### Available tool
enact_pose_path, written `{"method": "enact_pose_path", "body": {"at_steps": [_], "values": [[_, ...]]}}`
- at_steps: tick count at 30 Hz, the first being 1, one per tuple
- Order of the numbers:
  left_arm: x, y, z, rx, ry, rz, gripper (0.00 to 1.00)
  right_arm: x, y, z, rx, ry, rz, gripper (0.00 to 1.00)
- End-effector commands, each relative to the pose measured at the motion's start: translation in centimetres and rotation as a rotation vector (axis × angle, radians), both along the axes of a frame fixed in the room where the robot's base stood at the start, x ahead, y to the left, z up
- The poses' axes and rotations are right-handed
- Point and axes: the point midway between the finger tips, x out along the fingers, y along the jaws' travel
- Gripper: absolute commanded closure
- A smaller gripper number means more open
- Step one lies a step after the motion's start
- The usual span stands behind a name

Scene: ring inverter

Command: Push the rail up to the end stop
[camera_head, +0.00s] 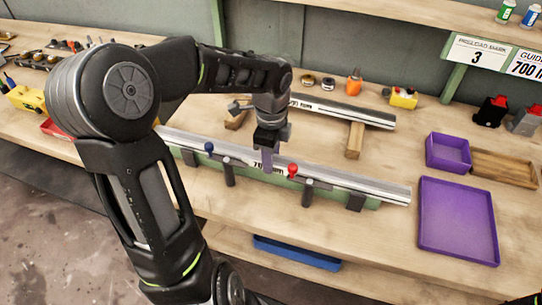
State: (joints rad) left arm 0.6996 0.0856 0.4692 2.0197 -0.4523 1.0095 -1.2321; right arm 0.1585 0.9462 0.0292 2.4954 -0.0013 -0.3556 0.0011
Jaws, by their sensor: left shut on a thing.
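The silver rail (365,184) labelled 700 mm lies along a long green base (335,194) on the wooden bench. A blue-knobbed post (209,147) and a red-knobbed post (292,171) stand along its front. My left gripper (266,158) points down at the middle of the rail, beside the label, and is shut on the rail. Its fingertips are small here and partly merge with the rail. The rail's left end is near my left arm and partly hidden by it. I cannot make out the end stop clearly.
A second rail (350,110) lies behind on wooden blocks (354,140). At right are a purple tray (458,218), a small purple bin (448,153) and a wooden tray (505,167). A blue box (297,252) lies below the front edge. Small parts line the back.

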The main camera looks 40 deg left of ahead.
Motion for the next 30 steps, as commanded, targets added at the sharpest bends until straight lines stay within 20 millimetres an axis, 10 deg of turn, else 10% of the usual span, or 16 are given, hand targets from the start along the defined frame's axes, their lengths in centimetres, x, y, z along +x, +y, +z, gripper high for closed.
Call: {"method": "enact_pose_path", "body": {"at_steps": [23, 24, 30], "values": [[0.01, 0.01, 0.02, 0.000, 0.000, 0.000, 1.00, 0.00, 0.00, 0.01, 0.000, 0.000, 0.000, 0.42], [0.01, 0.01, 0.02, 0.000, 0.000, 0.000, 0.61, 0.00, 0.00, 0.01, 0.000, 0.000, 0.000, 0.42], [0.01, 0.01, 0.02, 0.000, 0.000, 0.000, 0.45, 0.00, 0.00, 0.00, 0.000, 0.000, 0.000, 0.42]]}}
